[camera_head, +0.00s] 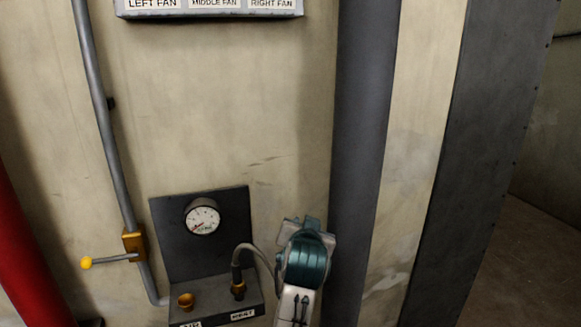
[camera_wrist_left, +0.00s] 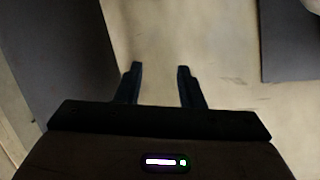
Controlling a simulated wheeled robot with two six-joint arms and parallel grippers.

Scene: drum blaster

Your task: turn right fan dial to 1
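The lower edge of a grey control box with the labels LEFT FAN, MIDDLE FAN and RIGHT FAN shows at the top of the head view. The RIGHT FAN label (camera_head: 272,4) is at its right end. The right fan dial itself is not in view. My left gripper (camera_wrist_left: 160,72) is open in the left wrist view, with nothing between its fingers and a beige surface beyond. In the head view one teal and white arm of mine rises at the bottom centre, well below the box; its fingers are not clear there. My right gripper cannot be made out.
A dark panel with a round gauge (camera_head: 202,217) and a hose (camera_head: 246,251) stands left of the arm. A yellow-knobbed lever (camera_head: 87,263) sits on a grey pipe (camera_head: 107,140). A dark pillar (camera_head: 362,150) is at right. The wall between is bare.

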